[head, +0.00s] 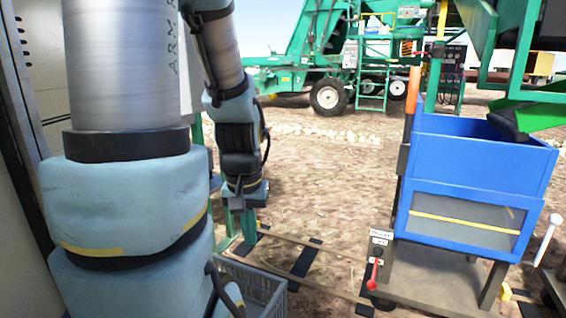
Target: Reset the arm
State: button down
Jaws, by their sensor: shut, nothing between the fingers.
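My arm comes down through the left part of the head view, in light blue covers and grey tubes. Its far end hangs down left of centre, with my gripper (237,204) at the bottom, pointing downward. My gripper is small in the picture. It is shut and holds nothing. It hangs above and behind the grey crate, near a green post, and clear of the blue bin to the right.
A blue bin (485,150) stands at the right on a metal stand. A red-handled control box (378,255) is at its front left. A grey crate (262,287) sits low beside my arm. Green machinery (310,50) stands behind. Open soil (330,165) lies between.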

notch_tip(320, 180, up, 27)
jog(key=p, duration=2.5)
jog(key=shift+f, duration=0.15)
jog(key=shift+w, duration=0.1)
